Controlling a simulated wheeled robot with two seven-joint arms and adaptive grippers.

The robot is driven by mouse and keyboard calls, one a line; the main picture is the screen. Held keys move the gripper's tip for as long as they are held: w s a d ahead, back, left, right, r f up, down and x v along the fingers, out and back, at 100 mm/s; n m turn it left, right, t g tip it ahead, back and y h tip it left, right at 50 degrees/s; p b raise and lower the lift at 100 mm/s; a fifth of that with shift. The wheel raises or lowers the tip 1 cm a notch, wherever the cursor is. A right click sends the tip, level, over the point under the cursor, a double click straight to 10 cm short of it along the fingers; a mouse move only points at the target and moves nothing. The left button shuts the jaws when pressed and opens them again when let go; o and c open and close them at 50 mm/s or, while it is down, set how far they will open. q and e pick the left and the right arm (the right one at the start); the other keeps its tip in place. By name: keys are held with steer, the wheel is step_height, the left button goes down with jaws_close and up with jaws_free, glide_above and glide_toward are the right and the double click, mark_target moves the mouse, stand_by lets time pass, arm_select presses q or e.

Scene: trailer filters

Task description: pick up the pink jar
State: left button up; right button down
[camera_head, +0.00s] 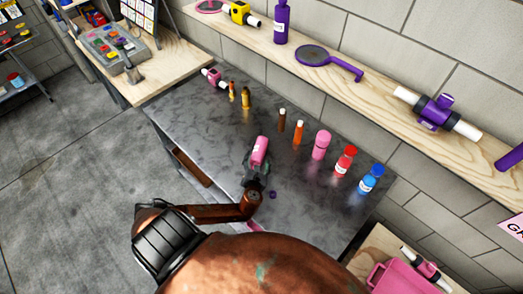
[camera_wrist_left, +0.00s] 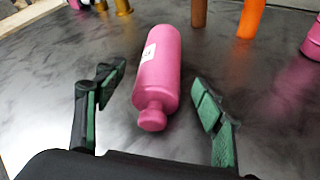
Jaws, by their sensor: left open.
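The pink jar (camera_head: 260,150) lies on its side on the dark grey table, with a white label and a narrower neck end. It also shows in the left wrist view (camera_wrist_left: 158,72), its neck pointing toward my wrist. My left gripper (camera_head: 255,168) is at the neck end of the jar in the head view. In the left wrist view its green-padded fingers (camera_wrist_left: 158,80) are spread, one on each side of the jar, with visible gaps to both sides. The gripper is open and empty. My right gripper is not in view.
On the table (camera_head: 200,125) stand a brown cylinder (camera_head: 282,120), an orange one (camera_head: 298,133), a pink one (camera_head: 321,145), a red jar (camera_head: 344,160) and a blue jar (camera_head: 370,180). A small purple piece (camera_head: 272,195) lies near my gripper. A wooden shelf (camera_head: 385,85) runs behind.

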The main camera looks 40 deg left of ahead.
mark_target(260, 151)
arm_select(q)
steer(key=x, duration=0.6)
steer(key=shift+w+r, duration=0.25)
steer(key=shift+w, duration=0.15)
steer(key=shift+c, duration=0.6)
steer(key=c, duration=1.2)
steer(key=shift+r, duration=0.1)
